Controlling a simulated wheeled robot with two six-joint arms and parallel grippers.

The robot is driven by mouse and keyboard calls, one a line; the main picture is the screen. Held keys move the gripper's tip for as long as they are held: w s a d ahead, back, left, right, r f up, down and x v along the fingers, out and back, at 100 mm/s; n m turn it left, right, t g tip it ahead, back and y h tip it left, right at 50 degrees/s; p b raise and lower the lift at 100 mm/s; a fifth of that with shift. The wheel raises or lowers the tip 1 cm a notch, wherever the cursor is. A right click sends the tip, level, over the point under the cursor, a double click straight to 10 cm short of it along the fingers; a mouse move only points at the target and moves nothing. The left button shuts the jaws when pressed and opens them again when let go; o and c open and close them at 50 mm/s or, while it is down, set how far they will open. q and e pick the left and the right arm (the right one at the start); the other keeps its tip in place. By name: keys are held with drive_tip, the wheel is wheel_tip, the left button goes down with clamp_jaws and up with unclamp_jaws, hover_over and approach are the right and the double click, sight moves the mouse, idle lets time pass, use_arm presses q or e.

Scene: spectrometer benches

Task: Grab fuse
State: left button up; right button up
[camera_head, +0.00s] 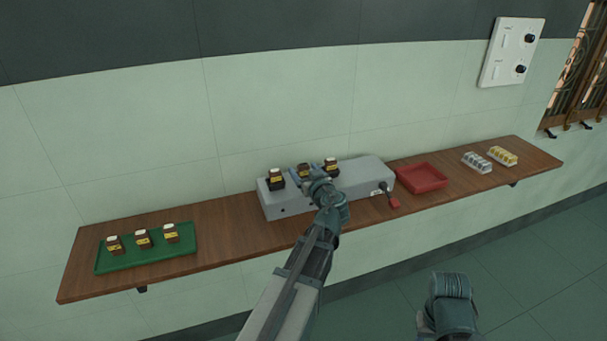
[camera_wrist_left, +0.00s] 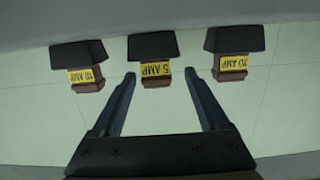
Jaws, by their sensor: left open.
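Three brown fuses with yellow labels sit in black holders on a grey box (camera_head: 353,190) on the wooden shelf. In the left wrist view, upside down, they read 10 AMP (camera_wrist_left: 85,77), 5 AMP (camera_wrist_left: 155,77) and 20 AMP (camera_wrist_left: 232,67). My left gripper (camera_head: 308,178) is at the middle fuse (camera_head: 304,168). In the wrist view the open fingers (camera_wrist_left: 161,78) point toward the 5 AMP fuse, one on each side with gaps. Nothing is held. My right gripper is not in view; only a dark part of my right arm shows at lower right.
A green tray (camera_head: 150,262) with three similar fuses (camera_head: 142,238) is at the shelf's left. A red tray (camera_head: 421,178) and small clear (camera_head: 477,162) and yellow (camera_head: 502,156) blocks lie further right.

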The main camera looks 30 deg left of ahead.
sight(300, 165)
use_arm(q)
drive_tip(key=shift+w, duration=0.1)
drive_tip(key=b+x, duration=0.1)
drive_tip(key=x, duration=0.4)
drive_tip(key=shift+w+f, duration=0.15)
drive_tip(key=shift+f, duration=0.05)
drive_tip(key=shift+c, duration=0.3)
clamp_jaws()
